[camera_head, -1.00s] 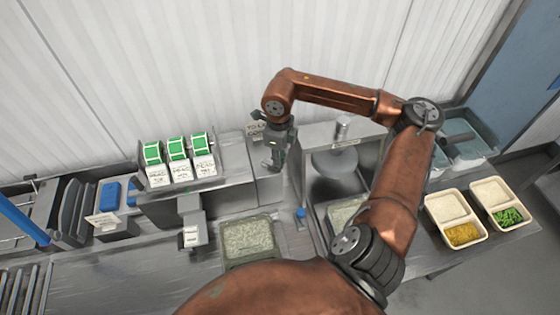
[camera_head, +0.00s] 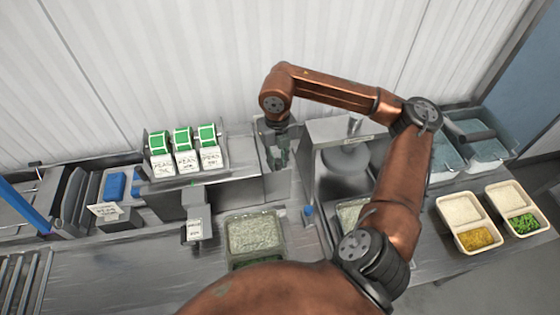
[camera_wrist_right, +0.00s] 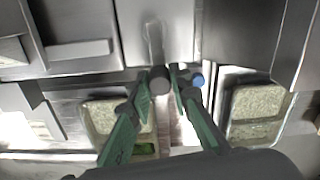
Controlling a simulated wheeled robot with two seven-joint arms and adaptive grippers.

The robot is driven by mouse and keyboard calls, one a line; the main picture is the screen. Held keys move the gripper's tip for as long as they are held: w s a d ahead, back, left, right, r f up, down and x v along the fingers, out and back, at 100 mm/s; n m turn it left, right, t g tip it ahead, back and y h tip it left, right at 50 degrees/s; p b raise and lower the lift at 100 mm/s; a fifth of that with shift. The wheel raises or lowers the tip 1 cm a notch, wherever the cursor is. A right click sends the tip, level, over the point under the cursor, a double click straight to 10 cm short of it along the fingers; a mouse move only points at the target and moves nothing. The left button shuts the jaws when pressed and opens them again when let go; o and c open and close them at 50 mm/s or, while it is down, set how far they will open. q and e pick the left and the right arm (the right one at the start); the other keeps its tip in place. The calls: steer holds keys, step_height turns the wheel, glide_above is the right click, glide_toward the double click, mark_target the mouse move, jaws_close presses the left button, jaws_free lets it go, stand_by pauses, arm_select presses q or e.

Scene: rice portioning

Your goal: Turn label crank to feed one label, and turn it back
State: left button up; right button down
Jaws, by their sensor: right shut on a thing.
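My right gripper (camera_head: 278,160) points down beside the metal housing, to the right of the label rolls. In the right wrist view its green fingers (camera_wrist_right: 161,86) are shut around the dark round end of the crank handle (camera_wrist_right: 160,80). The grey crank arm (camera_wrist_right: 154,42) lies against a plain metal face. In the head view the crank is hidden or too small to tell. Three green label rolls (camera_head: 183,139) stand in a row on the dispenser, with white printed labels (camera_head: 186,161) hanging in front. My left gripper is not in view.
A tray of rice (camera_head: 255,234) stands in front of the housing. A blue knob (camera_head: 308,210) is close by; it also shows beside the right finger in the wrist view (camera_wrist_right: 198,80). Filled meal trays (camera_head: 467,212) stand at the right. A corrugated wall (camera_head: 200,60) is behind.

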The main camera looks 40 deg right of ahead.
mark_target(277, 161)
steer(key=shift+w+a+r+m, duration=0.1)
steer(key=shift+w+m, duration=0.05)
steer(key=shift+m, duration=0.15)
steer(key=c, duration=1.8)
jaws_free()
steer(key=shift+o, duration=0.2)
step_height(277, 161, up, 12)
